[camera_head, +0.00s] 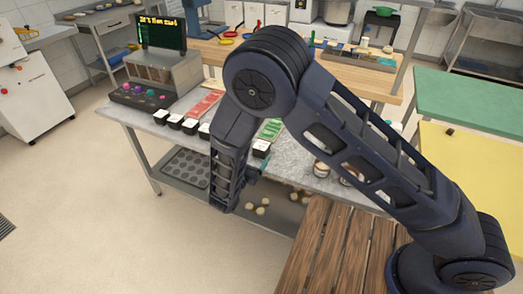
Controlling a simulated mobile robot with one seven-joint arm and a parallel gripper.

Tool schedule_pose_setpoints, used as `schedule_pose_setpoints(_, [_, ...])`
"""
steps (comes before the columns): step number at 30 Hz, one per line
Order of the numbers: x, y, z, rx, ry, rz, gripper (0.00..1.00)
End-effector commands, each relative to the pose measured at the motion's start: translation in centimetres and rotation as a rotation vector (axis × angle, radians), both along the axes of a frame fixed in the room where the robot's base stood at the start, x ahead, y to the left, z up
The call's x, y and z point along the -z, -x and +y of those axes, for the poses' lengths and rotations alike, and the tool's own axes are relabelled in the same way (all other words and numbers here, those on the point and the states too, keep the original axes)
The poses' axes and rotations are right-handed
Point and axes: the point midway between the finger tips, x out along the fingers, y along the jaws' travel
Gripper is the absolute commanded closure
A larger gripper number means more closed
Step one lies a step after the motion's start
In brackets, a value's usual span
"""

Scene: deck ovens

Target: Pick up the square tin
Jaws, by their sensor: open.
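I cannot make out for sure which thing is the square tin. Several small black square containers with pale tops stand along the front edge of the grey counter; one (175,121) is left of my arm and another (261,148) is just right of it. My arm hangs in front of the counter and hides part of this row. My gripper (248,178) shows only partly beside the arm's low end, near the counter's front edge. It is open, and I see nothing held in it.
The grey counter (150,128) carries a screen unit (162,70) at its left end. A dark tray with round hollows (185,168) lies on its lower shelf. A slatted wooden surface (325,245) is at the front. Green (475,105) and yellow (480,170) tabletops are at right. The left floor is clear.

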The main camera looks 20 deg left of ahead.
Motion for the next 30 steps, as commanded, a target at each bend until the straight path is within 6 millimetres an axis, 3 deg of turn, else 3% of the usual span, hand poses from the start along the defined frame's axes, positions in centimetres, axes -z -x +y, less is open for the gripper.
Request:
schedule_pose_setpoints(5, [0.6, 0.3, 0.5, -0.024, 0.013, -0.010, 0.20])
schedule_pose_setpoints(15, [0.6, -4.1, 0.4, -0.021, 0.011, -0.010, 0.20])
schedule_pose_setpoints(23, [0.6, -5.7, 0.4, -0.022, 0.011, -0.009, 0.20])
schedule_pose_setpoints(30, [0.6, -8.9, 0.5, -0.021, 0.010, -0.009, 0.20])
